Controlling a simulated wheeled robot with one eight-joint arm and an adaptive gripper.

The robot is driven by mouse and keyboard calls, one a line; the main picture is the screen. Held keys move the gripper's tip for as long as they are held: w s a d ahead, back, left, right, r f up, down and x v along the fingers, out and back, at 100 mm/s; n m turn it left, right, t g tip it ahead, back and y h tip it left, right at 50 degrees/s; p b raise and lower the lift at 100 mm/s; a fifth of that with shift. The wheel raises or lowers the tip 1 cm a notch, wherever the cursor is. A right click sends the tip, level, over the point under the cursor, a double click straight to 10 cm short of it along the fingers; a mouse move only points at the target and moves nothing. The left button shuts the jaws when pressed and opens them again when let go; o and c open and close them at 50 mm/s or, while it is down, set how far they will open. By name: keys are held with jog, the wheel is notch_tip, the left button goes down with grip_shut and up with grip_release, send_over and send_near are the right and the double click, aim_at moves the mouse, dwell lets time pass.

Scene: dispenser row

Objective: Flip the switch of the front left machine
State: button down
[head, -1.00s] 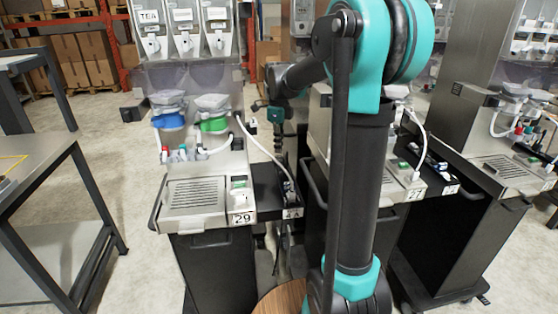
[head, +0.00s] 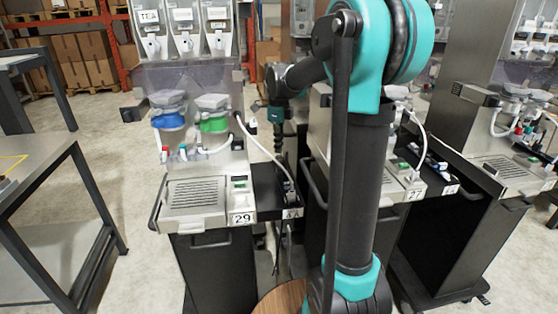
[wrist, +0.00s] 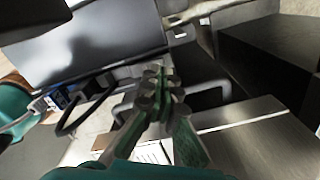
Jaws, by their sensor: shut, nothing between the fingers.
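The front left machine (head: 195,190) is a steel dispenser labelled 29, with a blue-lidded and a green-lidded container above its drip grille. A small panel with a green switch (head: 239,183) sits at its front right corner; I cannot tell the switch's position. In the wrist view my gripper (wrist: 160,85) is shut and empty, its fingertips together above dark and steel surfaces. In the head view my wrist hangs right of the machine, behind its front edge, and the fingertips cannot be made out. The switch cannot be identified in the wrist view.
A second machine labelled 27 (head: 412,188) stands close on the right, partly behind my arm. A white hose (head: 262,150) crosses the narrow gap beside machine 29. A metal table (head: 45,165) stands at the left, with open floor between.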

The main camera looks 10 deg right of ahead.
aim_at(279, 156)
jog(key=shift+f, duration=1.05)
dwell(0.5)
jog(key=shift+r, duration=3.55)
